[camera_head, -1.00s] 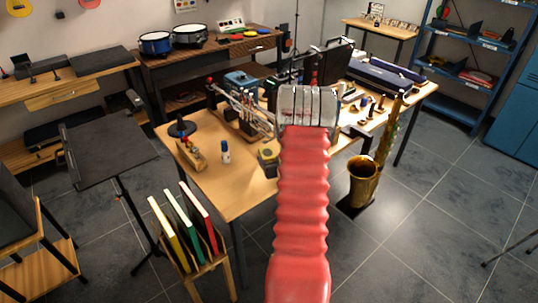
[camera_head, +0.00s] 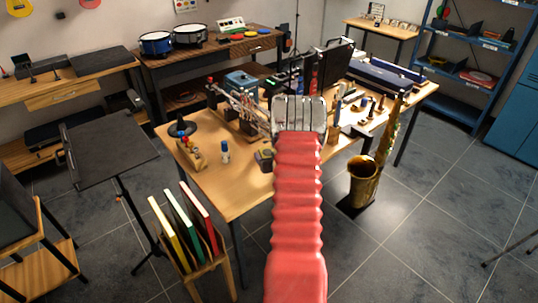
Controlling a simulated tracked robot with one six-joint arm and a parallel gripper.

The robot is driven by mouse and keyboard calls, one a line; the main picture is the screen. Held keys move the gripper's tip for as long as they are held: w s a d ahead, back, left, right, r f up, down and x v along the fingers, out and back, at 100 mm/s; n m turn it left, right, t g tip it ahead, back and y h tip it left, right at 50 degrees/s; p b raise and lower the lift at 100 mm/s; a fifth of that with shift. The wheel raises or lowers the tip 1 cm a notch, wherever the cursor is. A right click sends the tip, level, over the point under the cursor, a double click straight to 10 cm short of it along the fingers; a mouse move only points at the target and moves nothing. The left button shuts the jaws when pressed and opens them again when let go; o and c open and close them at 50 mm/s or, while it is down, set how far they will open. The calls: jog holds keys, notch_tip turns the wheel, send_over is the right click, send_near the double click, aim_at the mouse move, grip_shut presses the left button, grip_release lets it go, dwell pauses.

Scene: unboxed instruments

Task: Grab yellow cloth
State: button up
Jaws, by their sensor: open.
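The yellow cloth cannot be made out for certain. A small dark and yellowish object (camera_head: 265,159) lies on the wooden table just left of my arm, but I cannot tell what it is. My gripper (camera_head: 299,114) is over the middle of the table at the end of my red ribbed arm. Its grey back faces the camera, and its fingertips are hidden. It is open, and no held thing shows. My arm and gripper hide part of the tabletop.
The wooden table (camera_head: 232,196) carries a small bottle (camera_head: 225,152), a blue case (camera_head: 240,79) and stands. A brass saxophone (camera_head: 364,185) stands to the right. A rack of coloured folders (camera_head: 184,232) is front left, and a black music stand (camera_head: 108,150) is at left.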

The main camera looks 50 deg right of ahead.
jog(key=c, duration=1.2)
